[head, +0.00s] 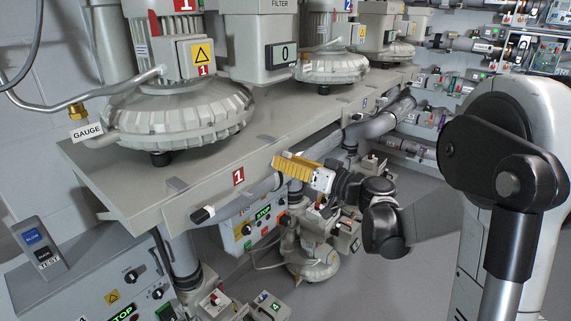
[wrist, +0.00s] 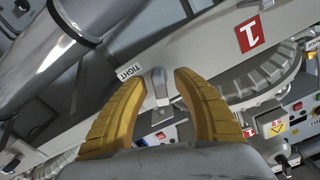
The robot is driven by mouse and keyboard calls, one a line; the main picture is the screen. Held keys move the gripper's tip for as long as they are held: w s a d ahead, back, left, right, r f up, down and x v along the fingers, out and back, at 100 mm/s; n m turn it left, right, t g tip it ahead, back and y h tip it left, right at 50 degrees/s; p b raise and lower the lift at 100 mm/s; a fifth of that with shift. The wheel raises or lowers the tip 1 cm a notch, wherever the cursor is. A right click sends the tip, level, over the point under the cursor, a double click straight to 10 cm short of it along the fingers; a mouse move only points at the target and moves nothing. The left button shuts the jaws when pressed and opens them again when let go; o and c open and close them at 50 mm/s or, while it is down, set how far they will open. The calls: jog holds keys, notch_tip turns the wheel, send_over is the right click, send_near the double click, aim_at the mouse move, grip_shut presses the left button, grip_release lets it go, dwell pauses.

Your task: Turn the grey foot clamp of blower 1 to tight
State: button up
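Blower 1 (head: 180,115) is a grey ribbed housing on the bench top at the left of the head view, with red "1" labels. My gripper (head: 282,163) has yellow fingers and is at the bench's front edge, right of a red "1" plate. In the wrist view my gripper (wrist: 150,82) is open, with a finger on each side of a small grey lever (wrist: 160,88), which looks like the foot clamp. A white "TIGHT" label (wrist: 130,70) is just left of the lever. I cannot tell whether either finger touches it. The lever is not clearly visible in the head view.
Below are a control box with a green STOP display (head: 263,212) and a smaller grey machine (head: 312,255). A large grey pipe (wrist: 75,40) crosses the wrist view's upper left.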

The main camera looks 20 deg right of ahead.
grip_shut()
jog(key=shift+m, duration=0.4)
jog(key=m, duration=0.2)
jog(key=shift+d+m, duration=0.1)
jog(key=shift+m, duration=0.3)
jog(key=m, duration=0.3)
jog(key=shift+w+f+m, duration=0.1)
jog(key=shift+m, duration=0.2)
jog(key=m, duration=0.6)
jog(key=shift+d+f, duration=0.1)
jog(key=shift+f, duration=0.05)
jog(key=shift+m, duration=0.4)
grip_release()
